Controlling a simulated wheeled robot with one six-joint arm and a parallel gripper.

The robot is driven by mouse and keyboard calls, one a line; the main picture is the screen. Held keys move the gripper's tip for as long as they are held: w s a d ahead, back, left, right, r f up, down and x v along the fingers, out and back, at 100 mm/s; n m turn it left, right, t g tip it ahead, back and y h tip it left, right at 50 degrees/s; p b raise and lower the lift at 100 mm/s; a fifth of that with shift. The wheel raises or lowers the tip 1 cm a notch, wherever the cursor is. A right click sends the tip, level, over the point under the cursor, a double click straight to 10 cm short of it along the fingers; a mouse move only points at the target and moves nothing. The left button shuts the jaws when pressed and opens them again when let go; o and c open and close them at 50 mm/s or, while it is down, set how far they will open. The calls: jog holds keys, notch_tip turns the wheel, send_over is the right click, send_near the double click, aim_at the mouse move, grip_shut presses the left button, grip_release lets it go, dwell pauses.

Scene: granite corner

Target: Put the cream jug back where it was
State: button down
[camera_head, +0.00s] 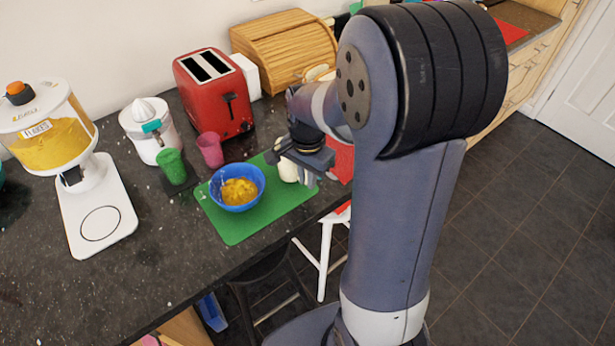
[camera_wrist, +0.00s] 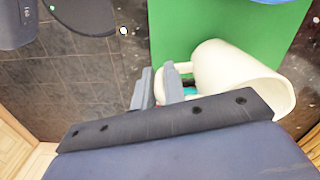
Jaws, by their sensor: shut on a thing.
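The cream jug (camera_head: 288,171) is at the right part of the green mat (camera_head: 238,230), just right of the blue bowl. In the wrist view the jug (camera_wrist: 238,80) shows its open mouth toward the lower right and its handle toward my fingers. My gripper (camera_wrist: 159,82) is shut on the jug's handle. In the head view my gripper (camera_head: 291,163) partly hides the jug. I cannot tell whether the jug's base touches the mat.
The blue bowl (camera_head: 217,188) with yellow food stands on the mat. Left are a green cup (camera_head: 173,167), a pink cup (camera_head: 210,150) and a white juicer (camera_head: 150,130). Behind are a red toaster (camera_head: 213,95) and a wooden bread bin (camera_head: 285,50). The front counter is clear.

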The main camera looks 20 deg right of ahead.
jog(key=shift+f, duration=0.3)
jog(key=shift+f, duration=0.15)
jog(key=c, duration=1.5)
grip_release()
notch_tip(320, 180, up, 12)
jog(key=shift+r, duration=0.2)
jog(key=shift+f, duration=0.1)
